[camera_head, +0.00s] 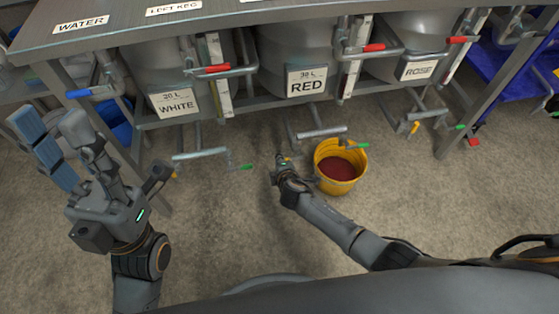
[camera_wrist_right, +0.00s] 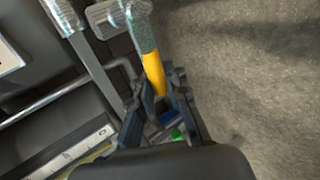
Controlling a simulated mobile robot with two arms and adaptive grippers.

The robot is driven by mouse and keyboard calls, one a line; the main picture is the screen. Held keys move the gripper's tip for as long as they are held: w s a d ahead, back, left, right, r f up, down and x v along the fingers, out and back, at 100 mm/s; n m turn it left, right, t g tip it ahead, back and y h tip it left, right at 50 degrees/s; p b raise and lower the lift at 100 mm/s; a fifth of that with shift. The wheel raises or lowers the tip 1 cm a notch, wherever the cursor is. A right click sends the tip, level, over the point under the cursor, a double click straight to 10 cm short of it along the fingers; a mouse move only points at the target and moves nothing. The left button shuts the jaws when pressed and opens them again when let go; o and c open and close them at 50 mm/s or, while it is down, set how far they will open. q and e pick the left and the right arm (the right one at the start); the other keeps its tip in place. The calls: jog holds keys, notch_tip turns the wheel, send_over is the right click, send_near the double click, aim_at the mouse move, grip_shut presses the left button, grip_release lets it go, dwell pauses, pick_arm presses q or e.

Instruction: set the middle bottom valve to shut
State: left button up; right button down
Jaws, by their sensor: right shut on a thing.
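The middle bottom valve has a yellow handle (camera_wrist_right: 153,72) on a grey pipe, below the tank labelled RED (camera_head: 307,82). My right gripper (camera_head: 282,160) is at this handle, low under the tank. In the right wrist view, the fingers of my right gripper (camera_wrist_right: 160,97) are around the end of the yellow handle, shut on it. In the head view the gripper hides most of the handle. My left gripper (camera_head: 48,118) is at the far left, raised, open and empty.
A yellow bucket (camera_head: 323,176) with red liquid stands just right of my right gripper. A green handle (camera_head: 357,145) reaches over its rim. Tanks labelled WHITE (camera_head: 175,102) and ROSE (camera_head: 418,70) flank the middle one. Red-handled levers (camera_head: 374,48) are above. The floor in front is clear.

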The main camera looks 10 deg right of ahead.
jog(key=shift+s+f, duration=0.25)
jog(key=shift+f, duration=0.05)
jog(key=c, duration=1.3)
grip_release()
jog(key=shift+c, duration=0.2)
jog(key=shift+w+r, duration=0.1)
jog(key=shift+r, duration=0.05)
jog(key=shift+r, duration=0.1)
jog(key=v, duration=1.2)
